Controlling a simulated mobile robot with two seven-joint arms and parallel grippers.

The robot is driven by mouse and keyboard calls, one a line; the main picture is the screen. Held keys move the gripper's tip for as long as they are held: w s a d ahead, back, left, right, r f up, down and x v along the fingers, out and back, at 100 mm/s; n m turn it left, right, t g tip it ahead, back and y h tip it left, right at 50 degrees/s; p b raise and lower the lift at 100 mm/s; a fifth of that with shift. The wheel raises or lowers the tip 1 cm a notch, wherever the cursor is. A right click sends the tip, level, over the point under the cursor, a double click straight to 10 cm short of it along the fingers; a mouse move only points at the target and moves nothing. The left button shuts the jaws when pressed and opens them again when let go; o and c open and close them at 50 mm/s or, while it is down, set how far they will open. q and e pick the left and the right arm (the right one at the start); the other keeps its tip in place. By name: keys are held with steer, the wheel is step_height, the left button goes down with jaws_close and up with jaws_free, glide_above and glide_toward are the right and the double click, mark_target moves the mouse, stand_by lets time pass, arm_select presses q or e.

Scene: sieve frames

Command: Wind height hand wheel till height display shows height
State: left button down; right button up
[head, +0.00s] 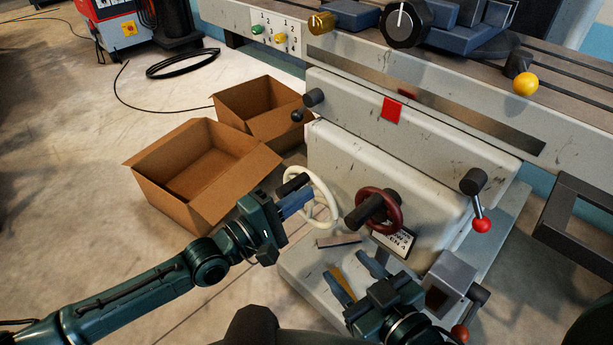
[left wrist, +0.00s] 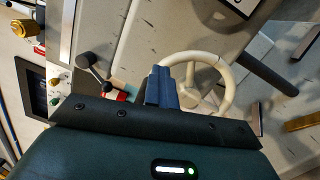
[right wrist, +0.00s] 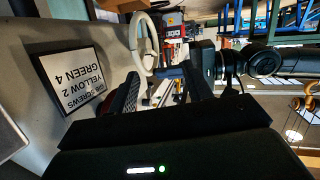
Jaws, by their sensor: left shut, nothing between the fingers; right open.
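A white hand wheel (head: 330,213) stands on the left side of the grey machine; it also shows in the left wrist view (left wrist: 226,80). A dark red hand wheel (head: 395,222) with a black hub is on the front face. I cannot tell which wheel is for height. My left gripper (head: 310,194) is shut and empty at the white wheel's near rim; its blue fingers (left wrist: 162,86) overlap the rim, and contact is unclear. My right gripper (head: 352,272) is open and empty, below the red wheel. No height reading is legible; a dark panel (left wrist: 30,92) shows in the left wrist view.
Two open cardboard boxes (head: 152,178) stand on the floor to the left. A sign (right wrist: 72,80) reads "GIB SCREWS YELLOW 2 GREEN 4". A red-knobbed lever (head: 480,210) and a metal block (head: 450,283) are on the right. A numbered panel (head: 268,20) is above.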

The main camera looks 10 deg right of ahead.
arm_select(q)
steer(key=w+a+f+y, duration=0.1)
steer(key=w, duration=0.1)
steer(key=w+a+f+m+t+y, duration=0.1)
steer(key=a+f, duration=0.1)
steer(key=shift+w+a+f+m+p, duration=0.1)
steer(key=shift+w+a+m+p, duration=0.15)
steer(key=shift+w+m+p, duration=0.1)
steer(key=shift+s+d+f+m, duration=0.2)
steer(key=shift+f+m, duration=0.05)
steer(key=shift+m, duration=0.6)
steer(key=c, duration=2)
jaws_free()
steer(key=shift+s+d+f+m, duration=0.15)
steer(key=shift+f+m, duration=0.1)
steer(key=shift+m, duration=0.45)
steer(key=shift+f+m+p, duration=0.3)
steer(key=shift+m+p, duration=0.05)
steer(key=shift+m, duration=0.35)
jaws_close()
steer(key=shift+s+d+m, duration=0.15)
steer(key=shift+m, duration=0.15)
steer(key=o, duration=0.7)
jaws_free()
steer(key=shift+s+d, duration=0.15)
